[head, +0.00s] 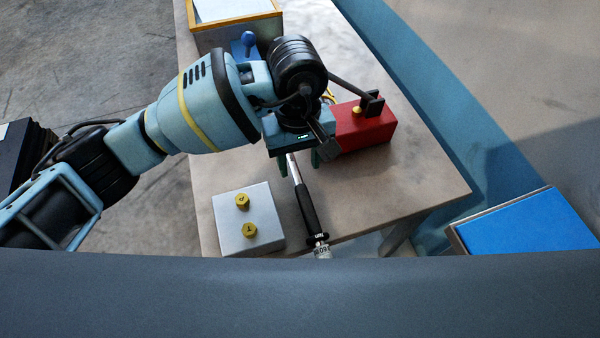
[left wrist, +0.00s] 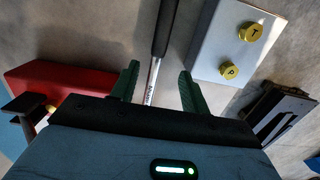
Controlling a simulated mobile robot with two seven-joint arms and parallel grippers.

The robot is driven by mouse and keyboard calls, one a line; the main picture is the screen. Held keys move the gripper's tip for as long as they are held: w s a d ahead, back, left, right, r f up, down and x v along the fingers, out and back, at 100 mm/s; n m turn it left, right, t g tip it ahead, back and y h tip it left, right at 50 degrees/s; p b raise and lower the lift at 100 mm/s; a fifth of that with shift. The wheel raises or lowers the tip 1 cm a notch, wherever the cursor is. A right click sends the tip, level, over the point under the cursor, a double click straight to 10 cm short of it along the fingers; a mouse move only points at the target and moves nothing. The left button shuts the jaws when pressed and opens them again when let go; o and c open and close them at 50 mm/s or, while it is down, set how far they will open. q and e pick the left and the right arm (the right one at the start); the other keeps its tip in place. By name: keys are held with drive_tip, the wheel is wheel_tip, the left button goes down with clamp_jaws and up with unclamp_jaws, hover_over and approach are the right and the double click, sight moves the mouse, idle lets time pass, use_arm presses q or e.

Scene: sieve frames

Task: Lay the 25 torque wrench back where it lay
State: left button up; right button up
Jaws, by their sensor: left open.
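The torque wrench (head: 307,205) has a silver shaft and a black handle. It appears to lie on the table, its handle end toward the near edge, where small markings are too blurred to read. In the left wrist view its shaft (left wrist: 152,82) runs between the two green fingers. My left gripper (head: 299,164) is open over the shaft, with a finger on each side and visible gaps; it also shows in the left wrist view (left wrist: 160,80). The wrench's far end is hidden under the gripper. My right gripper is not in view.
A light box (head: 228,228) with two yellow knobs stands left of the wrench. A red block (head: 372,135) stands to its right, near the gripper. A wood-framed box (head: 205,40) and a blue knobbed item (head: 248,45) are behind. The table's right front (head: 420,185) is clear.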

use_arm(q)
drive_tip(key=r, duration=0.5)
drive_tip(key=shift+w, duration=0.2)
idle(0.8)
